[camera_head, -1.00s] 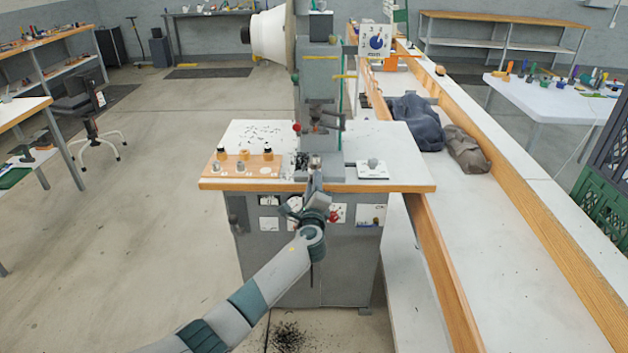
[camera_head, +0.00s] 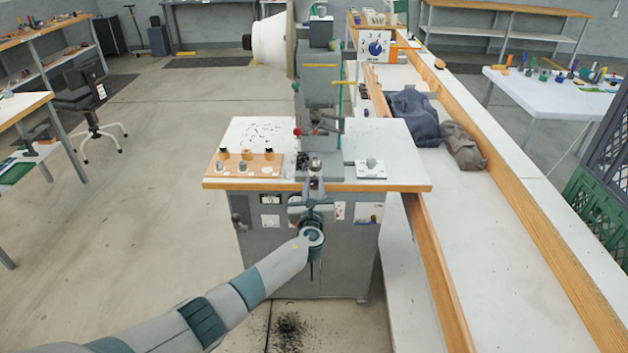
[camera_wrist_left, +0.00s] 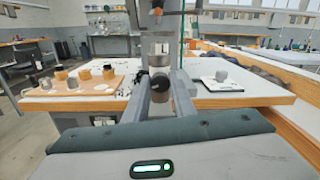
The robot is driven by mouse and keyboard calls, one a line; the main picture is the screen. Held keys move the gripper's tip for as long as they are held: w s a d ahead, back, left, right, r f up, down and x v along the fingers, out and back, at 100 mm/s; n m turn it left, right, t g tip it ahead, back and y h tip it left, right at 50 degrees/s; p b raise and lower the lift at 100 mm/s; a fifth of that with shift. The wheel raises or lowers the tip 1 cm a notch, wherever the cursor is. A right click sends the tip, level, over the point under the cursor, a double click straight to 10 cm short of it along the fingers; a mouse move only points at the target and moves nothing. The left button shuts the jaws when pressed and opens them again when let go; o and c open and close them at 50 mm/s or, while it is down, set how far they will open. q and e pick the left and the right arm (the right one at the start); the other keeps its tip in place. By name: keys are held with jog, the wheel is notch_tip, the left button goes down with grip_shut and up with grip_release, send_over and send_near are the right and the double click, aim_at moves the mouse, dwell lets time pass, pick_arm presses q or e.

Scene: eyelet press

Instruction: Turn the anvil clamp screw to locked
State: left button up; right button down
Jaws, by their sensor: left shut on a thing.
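The eyelet press (camera_head: 320,95) stands at the middle of the white bench top, with its grey anvil base at the front edge. My left gripper (camera_head: 315,172) reaches up from below to the front of that base. In the left wrist view its two fingers (camera_wrist_left: 160,90) lie either side of a dark round screw knob (camera_wrist_left: 159,84), which looks like the anvil clamp screw, and are shut on it. The fingers and wrist hide most of the screw in the head view, so its locked or unlocked position cannot be told. My right gripper is out of view.
A wooden block with small dies (camera_head: 243,164) is left of the press. A white plate with a grey knob (camera_head: 370,168) is on the right. The cabinet front (camera_head: 345,260) is close behind my left forearm. A long rail-edged table (camera_head: 490,220) runs along the right.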

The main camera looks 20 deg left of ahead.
pick_arm(q)
jog(key=shift+m+p, duration=0.9)
jog(key=shift+m, duration=0.8)
jog(key=shift+f, duration=0.1)
jog(key=o, duration=1.1)
jog(key=shift+c, duration=0.2)
jog(key=shift+s, duration=0.1)
jog(key=shift+v, duration=0.8)
jog(key=b+v, duration=0.1)
jog(key=v, duration=1.4)
jog(key=shift+s+b, duration=0.3)
jog(key=shift+b, duration=0.05)
jog(key=shift+w+d, duration=0.1)
jog(key=shift+d, duration=0.1)
